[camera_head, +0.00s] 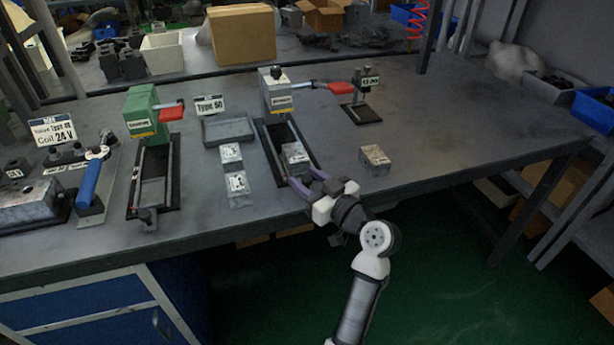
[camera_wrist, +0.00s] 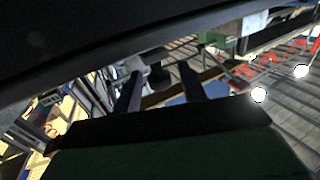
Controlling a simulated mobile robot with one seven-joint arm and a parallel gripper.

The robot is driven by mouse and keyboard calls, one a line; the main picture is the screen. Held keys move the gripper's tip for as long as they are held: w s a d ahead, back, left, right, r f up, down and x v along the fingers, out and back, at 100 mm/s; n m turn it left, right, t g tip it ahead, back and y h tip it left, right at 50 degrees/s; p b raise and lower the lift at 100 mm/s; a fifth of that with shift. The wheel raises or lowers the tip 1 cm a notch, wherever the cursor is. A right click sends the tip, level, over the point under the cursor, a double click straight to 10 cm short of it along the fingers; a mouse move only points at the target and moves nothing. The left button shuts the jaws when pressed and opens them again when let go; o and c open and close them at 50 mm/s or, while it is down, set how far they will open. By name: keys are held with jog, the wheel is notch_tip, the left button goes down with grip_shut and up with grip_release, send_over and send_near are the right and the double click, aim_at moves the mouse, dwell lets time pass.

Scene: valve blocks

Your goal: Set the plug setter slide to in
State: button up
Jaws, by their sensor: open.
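Two bench fixtures have low dark-framed slides, and their small labels are too small to read, so I cannot tell which is the plug setter. The grey fixture (camera_head: 280,97) has a red handle (camera_head: 341,88) and a slide frame (camera_head: 269,150) running toward the bench's front. A grey metal block (camera_head: 295,153) sits in that frame. The green fixture (camera_head: 143,108) has a red handle (camera_head: 171,111) and a slide frame (camera_head: 137,185). My gripper (camera_head: 307,180) is open at the front end of the grey fixture's slide, near the block; contact is unclear. Its dark fingers show apart in the wrist view (camera_wrist: 158,82).
A loose metal block (camera_head: 375,160) stands just right of my gripper. Two pale blocks (camera_head: 234,170) lie left of the grey fixture, before a shallow tray (camera_head: 228,130). A small stand (camera_head: 364,108) is behind right. The bench's right side (camera_head: 470,120) is clear.

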aim_at(299, 166)
jog(key=shift+w+a, duration=0.15)
grip_shut()
jog(key=shift+w+a+b, duration=0.25)
jog(key=shift+w, duration=0.5)
jog(key=shift+w+a+b, duration=0.2)
jog(key=shift+w, duration=0.6)
jog(key=shift+w+a+b, duration=0.25)
jog(key=shift+w, duration=0.5)
grip_release()
jog(key=b+v, duration=0.2)
jog(key=v, duration=1.2)
